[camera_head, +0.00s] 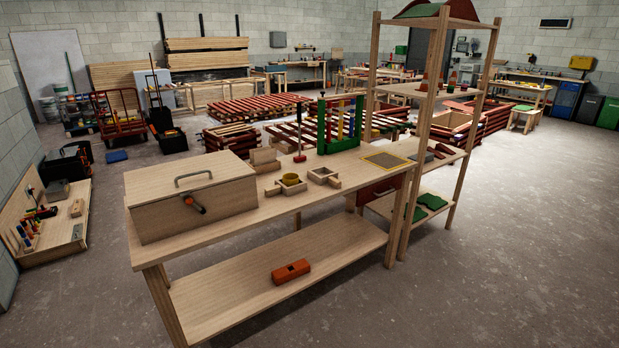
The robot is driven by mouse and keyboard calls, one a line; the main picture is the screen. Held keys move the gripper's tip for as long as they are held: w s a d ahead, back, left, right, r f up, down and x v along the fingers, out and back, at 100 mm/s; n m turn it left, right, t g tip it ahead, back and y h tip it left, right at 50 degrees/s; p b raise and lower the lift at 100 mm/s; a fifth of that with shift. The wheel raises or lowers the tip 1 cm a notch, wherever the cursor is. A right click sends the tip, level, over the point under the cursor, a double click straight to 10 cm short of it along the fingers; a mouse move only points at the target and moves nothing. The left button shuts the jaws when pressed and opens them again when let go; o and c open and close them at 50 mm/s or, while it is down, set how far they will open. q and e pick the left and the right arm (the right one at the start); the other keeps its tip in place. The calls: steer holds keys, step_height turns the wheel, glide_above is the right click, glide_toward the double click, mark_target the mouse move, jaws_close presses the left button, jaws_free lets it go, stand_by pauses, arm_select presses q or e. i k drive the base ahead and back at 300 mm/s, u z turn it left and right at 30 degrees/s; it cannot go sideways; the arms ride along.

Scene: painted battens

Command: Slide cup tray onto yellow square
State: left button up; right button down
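A small wooden tray-like piece (291,190) with a round, cup-like yellowish part (290,179) sits on the workbench top, right of the wooden box. It looks like the cup tray, but it is small in view and I cannot be sure. A second small open wooden holder (323,176) stands just to its right. The yellow square (387,159) is a yellow-edged patch with a greyish middle, flat near the bench's right end. Nothing visibly stands on it. The tray-like piece is apart from it, to its left. Neither of my grippers is in view.
A lidded wooden box (190,198) fills the bench's left end. A green rack with coloured bars (340,125) stands at the back edge. A tall wooden shelf (424,110) adjoins the bench's right end. An orange-red block (291,271) lies on the lower shelf (230,295).

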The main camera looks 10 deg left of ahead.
mark_target(322, 175)
steer(key=u, duration=0.6)
steer(key=i, duration=0.55)
steer(key=u, duration=0.8)
steer(key=i, duration=0.8)
steer(key=z, duration=0.15)
